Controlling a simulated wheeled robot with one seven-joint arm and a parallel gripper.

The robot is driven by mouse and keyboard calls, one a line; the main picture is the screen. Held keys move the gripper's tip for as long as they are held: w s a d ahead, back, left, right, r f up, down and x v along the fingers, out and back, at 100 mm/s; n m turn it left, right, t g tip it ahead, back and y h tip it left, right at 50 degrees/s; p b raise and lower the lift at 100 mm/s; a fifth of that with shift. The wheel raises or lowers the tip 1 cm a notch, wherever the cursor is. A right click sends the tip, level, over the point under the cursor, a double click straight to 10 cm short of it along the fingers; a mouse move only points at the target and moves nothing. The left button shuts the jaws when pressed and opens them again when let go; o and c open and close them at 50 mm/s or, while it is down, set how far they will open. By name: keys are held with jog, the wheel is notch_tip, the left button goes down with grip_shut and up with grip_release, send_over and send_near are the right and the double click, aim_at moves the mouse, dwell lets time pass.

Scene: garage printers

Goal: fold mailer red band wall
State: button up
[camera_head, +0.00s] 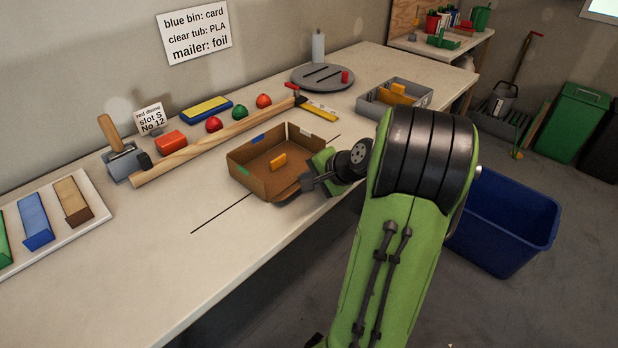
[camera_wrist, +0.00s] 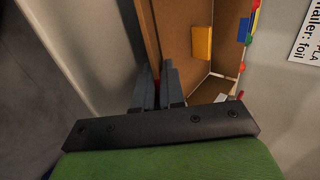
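The cardboard mailer (camera_head: 262,188) is an open tray on the bench with upright walls; it also fills the top of the wrist view (camera_wrist: 178,45). A blue band and a green band show on its walls in the head view. A yellow-orange block (camera_head: 279,160) lies inside, also in the wrist view (camera_wrist: 202,42). My gripper (camera_head: 284,194) is at the mailer's near right wall. In the wrist view its fingers (camera_wrist: 158,82) are close together around that wall, with a bit of red band (camera_wrist: 157,88) between them. My fingers hide most of that band.
A wooden rail (camera_head: 215,142) and coloured domes lie behind the mailer. A grey bin (camera_head: 418,101) stands to its right on the bench, and a grey turntable (camera_head: 322,76) stands farther back. A blue tub (camera_head: 505,222) stands on the floor.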

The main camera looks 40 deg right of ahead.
jog(key=o, duration=0.3)
jog(key=shift+f, duration=0.1)
